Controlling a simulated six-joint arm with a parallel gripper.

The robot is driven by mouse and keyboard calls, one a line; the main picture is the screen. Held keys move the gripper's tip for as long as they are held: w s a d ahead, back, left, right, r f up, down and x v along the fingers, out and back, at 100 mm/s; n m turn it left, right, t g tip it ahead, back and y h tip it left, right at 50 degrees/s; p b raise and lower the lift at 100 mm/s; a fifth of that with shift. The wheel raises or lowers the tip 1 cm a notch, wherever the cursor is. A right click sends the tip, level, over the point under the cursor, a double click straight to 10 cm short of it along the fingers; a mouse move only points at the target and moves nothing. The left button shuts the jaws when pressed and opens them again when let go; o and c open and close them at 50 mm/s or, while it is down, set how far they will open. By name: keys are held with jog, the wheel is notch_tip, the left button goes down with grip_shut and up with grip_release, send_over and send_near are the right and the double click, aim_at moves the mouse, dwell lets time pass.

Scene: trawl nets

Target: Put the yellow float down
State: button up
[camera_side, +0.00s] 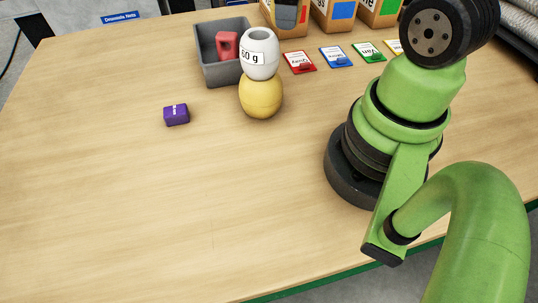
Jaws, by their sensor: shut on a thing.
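A round yellow float (261,97) is on the wooden table, left of my arm. No gripper fingers show around either float. My gripper is outside the picture; only green and black links of my arm show at the right, so what it holds cannot be seen.
A grey bin (222,73) with a red piece (228,45) stands behind the floats. A purple block (176,115) lies left. Cards, including a red one (299,62) and a blue one (336,57), lie before cardboard boxes (333,13). The table's front left is clear.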

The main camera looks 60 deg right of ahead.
jog(key=w+a+r+m, duration=0.1)
jog(key=w+a+r, duration=0.4)
jog(key=a, duration=0.2)
jog(key=n, duration=2.5)
send_over(265, 192)
jog(key=w, duration=0.1)
jog(key=shift+y, duration=0.3)
jog(key=f, duration=1.4)
jog(key=shift+d+f, duration=0.2)
jog(key=shift+f, duration=0.15)
jog(key=shift+s+f+n, duration=0.35)
jog(key=shift+s+n, duration=0.2)
jog(key=shift+n, duration=0.05)
jog(key=shift+a+f, duration=0.1)
jog(key=shift+f, duration=2.25)
